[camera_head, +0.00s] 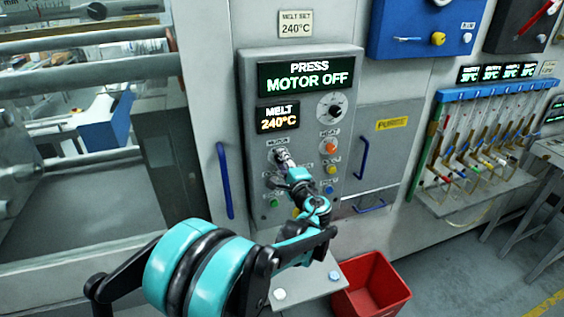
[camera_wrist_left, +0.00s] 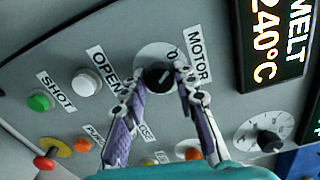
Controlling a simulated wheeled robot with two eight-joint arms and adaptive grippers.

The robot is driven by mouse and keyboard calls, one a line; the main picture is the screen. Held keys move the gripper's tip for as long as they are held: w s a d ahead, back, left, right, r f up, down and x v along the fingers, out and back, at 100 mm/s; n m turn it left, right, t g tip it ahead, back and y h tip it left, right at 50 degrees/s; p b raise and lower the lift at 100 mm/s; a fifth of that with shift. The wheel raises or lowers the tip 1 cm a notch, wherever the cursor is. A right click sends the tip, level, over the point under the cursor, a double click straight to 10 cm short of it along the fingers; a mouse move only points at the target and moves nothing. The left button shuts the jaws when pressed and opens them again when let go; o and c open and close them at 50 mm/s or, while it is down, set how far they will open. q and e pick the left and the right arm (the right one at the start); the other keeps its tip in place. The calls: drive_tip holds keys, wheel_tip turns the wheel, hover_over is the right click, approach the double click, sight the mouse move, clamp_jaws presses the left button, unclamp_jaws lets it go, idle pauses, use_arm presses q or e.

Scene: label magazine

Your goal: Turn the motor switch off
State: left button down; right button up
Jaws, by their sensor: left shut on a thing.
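The motor switch (camera_wrist_left: 160,78) is a round black knob on a pale disc under the MOTOR label in the left wrist view. A light pointer mark shows on it, and a 0 is printed beside it. My left gripper (camera_wrist_left: 163,84) is shut on this knob, with one finger on each side. In the head view the gripper (camera_head: 283,160) reaches the grey control panel (camera_head: 250,110) just below the MOTOR label and mostly hides the knob. The panel's display (camera_head: 307,76) reads PRESS MOTOR OFF. My right gripper is not in view.
A blue handle (camera_head: 225,180) stands left of the panel. A red bin (camera_head: 372,292) is on the floor below.

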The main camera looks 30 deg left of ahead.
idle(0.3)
use_arm(q)
drive_tip(key=c, duration=1.2)
unclamp_jaws()
drive_tip(key=shift+s, duration=0.1)
drive_tip(key=v, duration=1.2)
